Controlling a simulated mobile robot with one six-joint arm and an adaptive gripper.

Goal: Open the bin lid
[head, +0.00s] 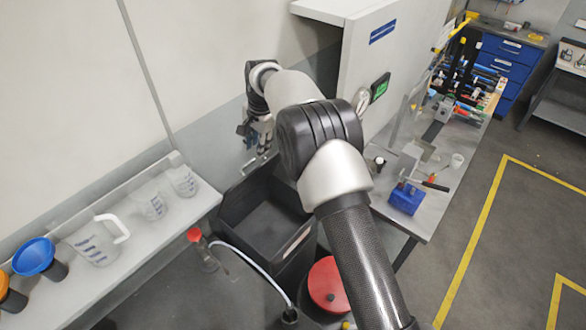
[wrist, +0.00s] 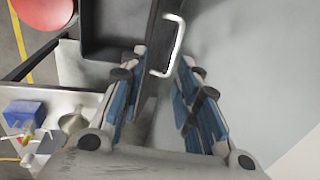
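The dark bin (head: 262,225) stands below my arm in the head view, its top open and its inside showing. Its inside also shows at the top of the wrist view (wrist: 112,25). The dark lid (wrist: 150,50) appears nearly edge-on there, raised at the bin's wall side. A pale bar handle (wrist: 176,45) sticks out from the lid. My gripper (wrist: 158,72) is open, with fingers apart on both sides of the lid's edge line. The handle lies just beyond the fingertips; contact is not clear. In the head view my gripper (head: 256,140) is above the bin's far edge, near the wall.
A shelf (head: 190,210) with clear jugs (head: 95,243) and a blue funnel (head: 33,256) is on the left. A red round lid (head: 328,284) is in front of the bin. A cabinet (head: 370,50) and a bench with a blue device (head: 406,198) are on the right.

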